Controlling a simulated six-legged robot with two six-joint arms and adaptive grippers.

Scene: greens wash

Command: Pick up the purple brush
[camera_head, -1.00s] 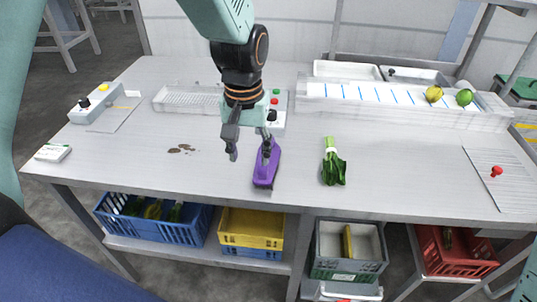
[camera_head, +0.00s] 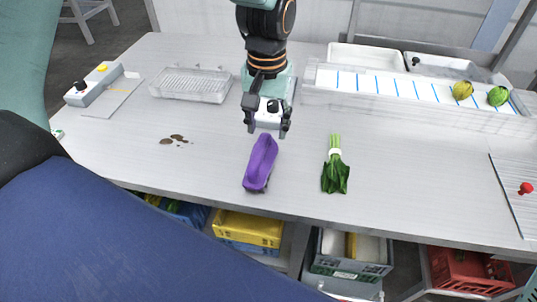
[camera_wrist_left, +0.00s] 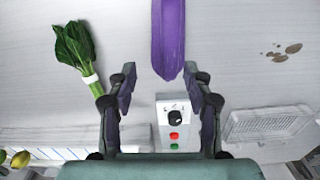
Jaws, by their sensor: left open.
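My left gripper (camera_head: 267,130) is open and empty, just behind the brush's far end in the head view. It also shows in the left wrist view (camera_wrist_left: 166,82) with its fingers spread apart. My right gripper is not in view.
A bunch of leafy greens (camera_head: 335,168) lies right of the brush. A control box (camera_head: 268,115) stands behind my left gripper. A wire rack (camera_head: 190,84) is at the back left, a white trough (camera_head: 420,108) at the back right. Brown spots (camera_head: 173,140) mark the table left of the brush.

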